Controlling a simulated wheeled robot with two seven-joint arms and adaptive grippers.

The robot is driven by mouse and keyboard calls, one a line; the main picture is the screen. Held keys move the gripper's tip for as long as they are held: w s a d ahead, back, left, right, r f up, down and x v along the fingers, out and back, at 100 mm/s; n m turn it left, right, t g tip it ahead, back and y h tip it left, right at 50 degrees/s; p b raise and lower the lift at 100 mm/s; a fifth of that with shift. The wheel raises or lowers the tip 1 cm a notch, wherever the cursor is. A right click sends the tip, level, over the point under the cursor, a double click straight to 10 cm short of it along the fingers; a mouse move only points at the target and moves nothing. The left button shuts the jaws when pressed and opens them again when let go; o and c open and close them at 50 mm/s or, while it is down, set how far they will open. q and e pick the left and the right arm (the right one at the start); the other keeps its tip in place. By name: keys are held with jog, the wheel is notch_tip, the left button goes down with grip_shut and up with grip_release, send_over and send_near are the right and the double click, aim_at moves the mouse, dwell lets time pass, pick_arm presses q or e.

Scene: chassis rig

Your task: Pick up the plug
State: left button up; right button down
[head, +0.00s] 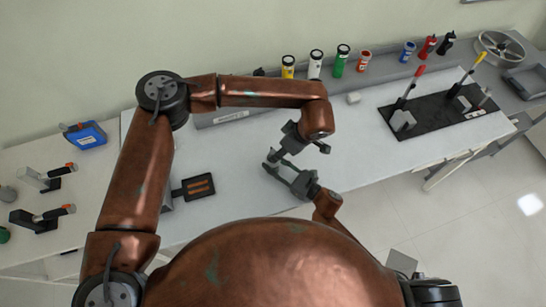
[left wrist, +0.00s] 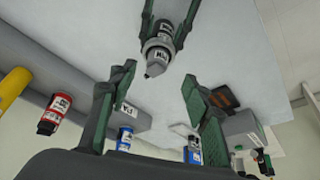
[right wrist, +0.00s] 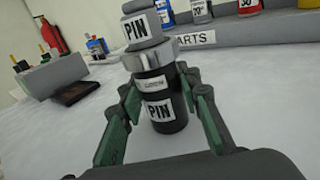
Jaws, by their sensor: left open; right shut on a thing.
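My right gripper (right wrist: 161,95) is shut on a dark cylindrical plug with a metallic collar, a grey upper part and white "PIN" labels. The plug (right wrist: 162,110) stands between the green finger pads in the right wrist view. In the left wrist view the plug (left wrist: 156,52) is at the top, between the right gripper's fingers. My left gripper (left wrist: 160,80) is open and empty, with its fingertips spread just short of the plug. In the head view the left gripper (head: 297,145) is just above the right gripper (head: 277,168), over the table. The plug is hard to make out there.
The white table (head: 350,150) has a grey rack (head: 235,112) behind, bearing several coloured bottles. A black mat (head: 432,118) with upright tools lies at right. A black holder with orange slots (head: 198,187) stands left of the grippers. A blue box (head: 86,135) is at far left.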

pick_arm(q)
jog(key=x, duration=0.7)
jog(key=shift+w+a, duration=0.15)
jog(key=shift+w, duration=0.15)
jog(key=shift+c, duration=0.6)
grip_shut()
